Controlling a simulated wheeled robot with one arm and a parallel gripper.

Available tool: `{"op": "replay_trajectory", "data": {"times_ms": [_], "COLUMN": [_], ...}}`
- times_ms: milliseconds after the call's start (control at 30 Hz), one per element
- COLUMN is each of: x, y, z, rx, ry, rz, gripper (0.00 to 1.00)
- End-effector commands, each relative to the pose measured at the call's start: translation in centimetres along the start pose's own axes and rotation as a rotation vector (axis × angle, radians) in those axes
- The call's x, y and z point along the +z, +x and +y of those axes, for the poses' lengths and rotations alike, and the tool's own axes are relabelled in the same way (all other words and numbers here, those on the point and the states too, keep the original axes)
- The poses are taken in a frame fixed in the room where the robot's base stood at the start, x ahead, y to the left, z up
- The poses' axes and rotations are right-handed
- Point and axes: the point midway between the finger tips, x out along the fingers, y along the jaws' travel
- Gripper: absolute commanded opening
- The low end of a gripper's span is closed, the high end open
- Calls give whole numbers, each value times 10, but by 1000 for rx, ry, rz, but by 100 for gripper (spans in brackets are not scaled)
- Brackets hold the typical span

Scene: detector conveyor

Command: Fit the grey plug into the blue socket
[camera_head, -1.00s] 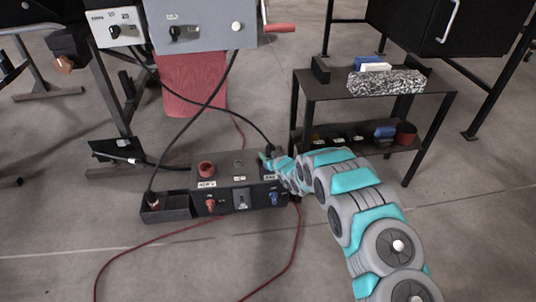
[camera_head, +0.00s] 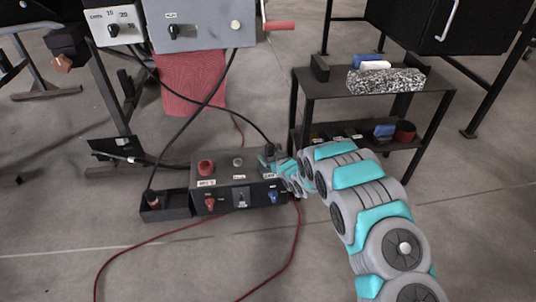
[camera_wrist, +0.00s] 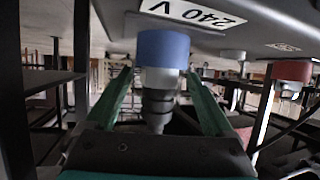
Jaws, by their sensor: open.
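The grey plug (camera_wrist: 158,105) is in line with the blue socket (camera_wrist: 163,48) in the wrist view, its pale front end meeting the socket's rim. How deep it sits inside cannot be told. The socket is on the black box (camera_head: 222,178), beside a "240 V" label. My gripper (camera_wrist: 160,90) is open, with one green finger on each side of the plug and visible gaps between. In the head view my gripper (camera_head: 275,162) is at the box's right end and largely hides the blue socket. A black cable runs down to the plug there.
The box also carries a red socket (camera_head: 206,168) and a grey one (camera_head: 238,162). A black tray (camera_head: 178,208) stands at its left, with another cable end in it. A black shelf (camera_head: 325,88) stands behind right. A red cable lies across the floor in front.

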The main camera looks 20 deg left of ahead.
Motion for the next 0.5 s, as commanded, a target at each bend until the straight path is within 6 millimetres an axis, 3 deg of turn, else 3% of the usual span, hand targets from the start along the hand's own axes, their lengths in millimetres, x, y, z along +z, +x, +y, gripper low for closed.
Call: {"op": "replay_trajectory", "data": {"times_ms": [200, 500], "x": [-2, 1], "y": [-27, -42], "z": [0, 0], "rx": [0, 0], "ry": [-1, 0], "rz": [1, -1], "gripper": [87, 87]}}
